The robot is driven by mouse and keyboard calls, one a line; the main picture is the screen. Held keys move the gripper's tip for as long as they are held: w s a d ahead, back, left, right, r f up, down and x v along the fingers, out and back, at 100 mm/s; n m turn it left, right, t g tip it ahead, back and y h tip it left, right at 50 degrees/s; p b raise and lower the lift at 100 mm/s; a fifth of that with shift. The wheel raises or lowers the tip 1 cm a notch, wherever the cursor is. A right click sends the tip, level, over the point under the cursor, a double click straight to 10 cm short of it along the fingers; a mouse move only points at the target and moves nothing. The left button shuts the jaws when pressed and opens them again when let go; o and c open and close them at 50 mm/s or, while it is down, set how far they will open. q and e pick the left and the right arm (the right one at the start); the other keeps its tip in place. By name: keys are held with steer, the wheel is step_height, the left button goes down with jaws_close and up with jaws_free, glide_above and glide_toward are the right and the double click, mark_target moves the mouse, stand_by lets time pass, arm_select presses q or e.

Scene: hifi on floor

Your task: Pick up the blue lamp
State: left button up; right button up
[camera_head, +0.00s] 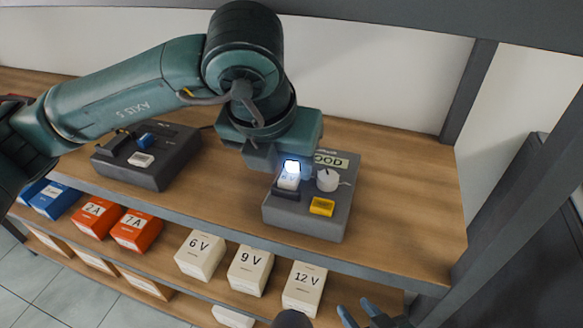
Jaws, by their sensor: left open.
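A small lit lamp (291,167) glows bluish white on the right grey device (318,222), above a white block whose label is hard to read. My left gripper (276,158) reaches in from the left and hangs right over the back of this device, close to the lamp. It is open, and its fingers partly hide the lamp's surroundings; I cannot tell whether they touch it. My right gripper (358,312) shows only as two blue fingertips apart at the bottom edge, open and empty.
The right device also carries a white knob (327,180) and a yellow button (321,207). A second grey device (148,167) with a blue part (145,140) stands left. Labelled white boxes (250,270), orange boxes (137,230) and blue boxes (55,201) fill the lower shelf. A dark post (468,90) rises right.

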mark_target(291, 174)
arm_select(q)
steer(key=shift+w+d, duration=0.2)
steer(key=shift+w, duration=0.35)
steer(key=x, duration=0.5)
steer(key=shift+w+p, duration=0.25)
steer(key=shift+p, duration=0.15)
steer(key=shift+c, duration=0.2)
steer(key=c, duration=1.1)
